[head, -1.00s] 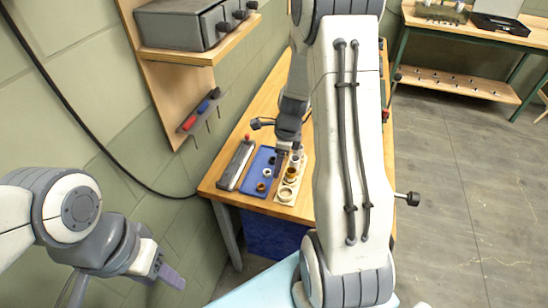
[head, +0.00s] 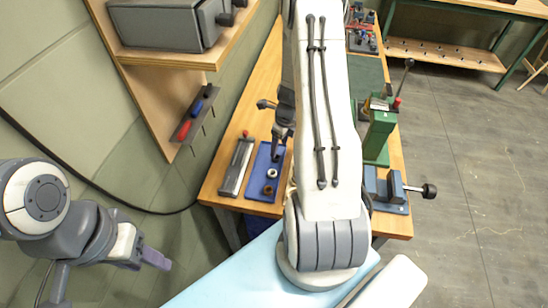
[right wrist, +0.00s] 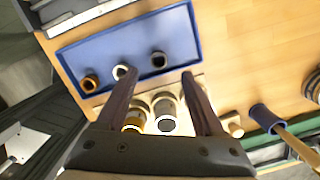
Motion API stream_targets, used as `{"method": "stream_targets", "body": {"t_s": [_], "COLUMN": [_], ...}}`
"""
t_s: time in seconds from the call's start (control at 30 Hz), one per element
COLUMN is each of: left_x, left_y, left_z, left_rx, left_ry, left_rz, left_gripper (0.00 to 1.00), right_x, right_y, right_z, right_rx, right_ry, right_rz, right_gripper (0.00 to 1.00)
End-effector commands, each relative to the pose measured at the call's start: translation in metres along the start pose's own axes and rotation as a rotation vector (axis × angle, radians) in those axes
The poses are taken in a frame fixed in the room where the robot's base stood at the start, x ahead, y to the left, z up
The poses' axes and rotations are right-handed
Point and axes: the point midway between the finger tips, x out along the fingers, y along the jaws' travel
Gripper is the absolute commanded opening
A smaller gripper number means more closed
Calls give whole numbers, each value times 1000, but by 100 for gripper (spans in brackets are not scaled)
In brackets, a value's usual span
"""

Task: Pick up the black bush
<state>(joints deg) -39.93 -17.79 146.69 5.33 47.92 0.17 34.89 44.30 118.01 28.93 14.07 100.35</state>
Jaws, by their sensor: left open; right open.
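The black bush (right wrist: 158,60) is a small dark ring standing on the blue tray (right wrist: 184,30) in the right wrist view. It lies just beyond my right gripper's fingertips (right wrist: 160,76), roughly between them. A pale bush (right wrist: 122,72) and a brass bush (right wrist: 90,83) stand on the same tray, to its left. In the head view my right gripper (head: 279,142) hangs over the far end of the blue tray (head: 256,182); I cannot make out the black bush there. My right gripper is open and empty. My left gripper (head: 155,258) is open and empty, off the bench.
A cream holder (right wrist: 150,98) with several ring parts lies under the right fingers. A grey rail tool (head: 236,166) lies left of the tray. A green press (head: 378,132) and a blue vise (head: 386,190) stand right of my arm. A wall shelf (head: 160,55) overhangs the left.

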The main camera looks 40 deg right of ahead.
Motion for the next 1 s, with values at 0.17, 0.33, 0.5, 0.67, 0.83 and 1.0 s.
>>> {"method": "stream_targets", "body": {"t_s": [0.17,0.33,0.5,0.67,0.83,1.0], "left_x": [2,7,13,13,13,13], "left_y": [0,0,-1,-1,-1,-1], "left_z": [0,0,1,1,1,1], "left_rx": [0,0,1,1,1,1], "left_ry": [0,0,0,0,0,0], "left_rz": [0,0,0,0,0,0], "left_gripper": [50,50,50,50,50,50], "right_x": [14,40,59,61,61,60], "right_y": [-1,3,3,3,3,4], "right_z": [-1,0,2,3,3,3], "right_rx": [3,2,1,-2,-2,-2], "right_ry": [0,2,1,0,0,0], "right_rz": [0,2,0,0,0,0], "right_gripper": [70,70,70,70,50,0]}}
